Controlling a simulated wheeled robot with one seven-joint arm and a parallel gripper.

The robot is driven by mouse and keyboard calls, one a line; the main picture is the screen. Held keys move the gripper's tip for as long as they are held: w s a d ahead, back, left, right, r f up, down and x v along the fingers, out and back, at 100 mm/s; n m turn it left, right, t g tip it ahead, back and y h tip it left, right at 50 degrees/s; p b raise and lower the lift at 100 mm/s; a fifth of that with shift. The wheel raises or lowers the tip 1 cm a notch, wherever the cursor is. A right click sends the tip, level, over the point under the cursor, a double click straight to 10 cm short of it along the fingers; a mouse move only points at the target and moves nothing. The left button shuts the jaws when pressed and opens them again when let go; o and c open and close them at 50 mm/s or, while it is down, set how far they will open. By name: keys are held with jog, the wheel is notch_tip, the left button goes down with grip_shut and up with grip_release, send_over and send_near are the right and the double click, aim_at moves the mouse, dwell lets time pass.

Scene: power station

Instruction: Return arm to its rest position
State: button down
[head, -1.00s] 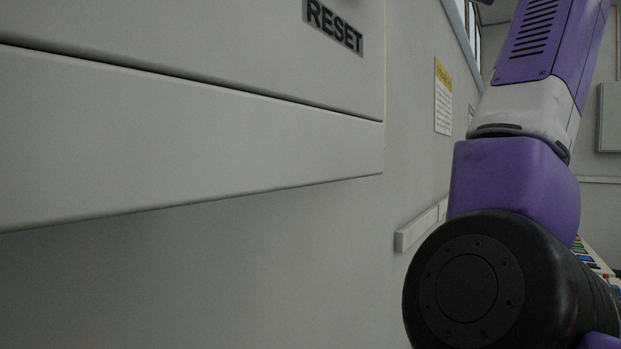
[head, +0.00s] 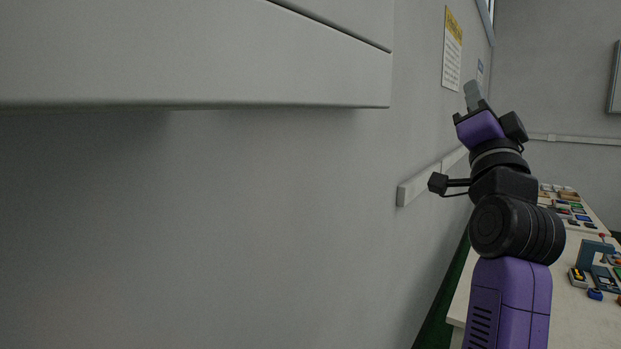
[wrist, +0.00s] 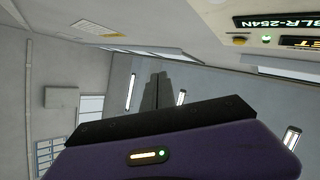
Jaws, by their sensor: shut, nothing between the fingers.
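My gripper (head: 473,94) is at the top of my purple and black arm, right of centre in the head view. It points upward, close to the wall with the notices, and its fingers look closed together with nothing between them. In the wrist view the gripper's dark fingers (wrist: 156,92) also show together and empty, pointing toward the ceiling and lamps. My forearm comes up from the bottom edge of the head view.
A grey wall cabinet (head: 200,60) fills the upper left of the head view. A wall rail (head: 425,182) runs behind my wrist. A workbench (head: 560,325) with tools and small parts stands at the right. In the wrist view a labelled panel (wrist: 285,35) is at upper right.

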jog(key=s+a+f+n+g+y, duration=0.1)
jog(key=s+f+n+y, duration=0.3)
jog(key=f, duration=0.7)
jog(key=s+a+f+n+h, duration=0.1)
jog(key=s+a+f+n, duration=0.15)
jog(key=s+f, duration=0.65)
jog(key=s+f+n+g+y, duration=0.1)
jog(key=s+f+n+y, duration=0.2)
jog(key=f, duration=1)
jog(key=s+a+f+g, duration=0.1)
jog(key=s+f+g, duration=0.2)
jog(key=s+f, duration=0.4)
jog(key=s+a+f+n+g, duration=0.1)
jog(key=s+f, duration=0.6)
jog(key=s, duration=0.9)
jog(key=s+a+f+n+g, duration=0.1)
jog(key=s+f+g, duration=0.3)
jog(key=s+f, duration=0.3)
jog(key=s, duration=0.5)
jog(key=shift+s+a+g+h, duration=0.25)
jog(key=shift+g+h, duration=0.05)
jog(key=shift+f+n, duration=0.1)
jog(key=shift+n, duration=0.15)
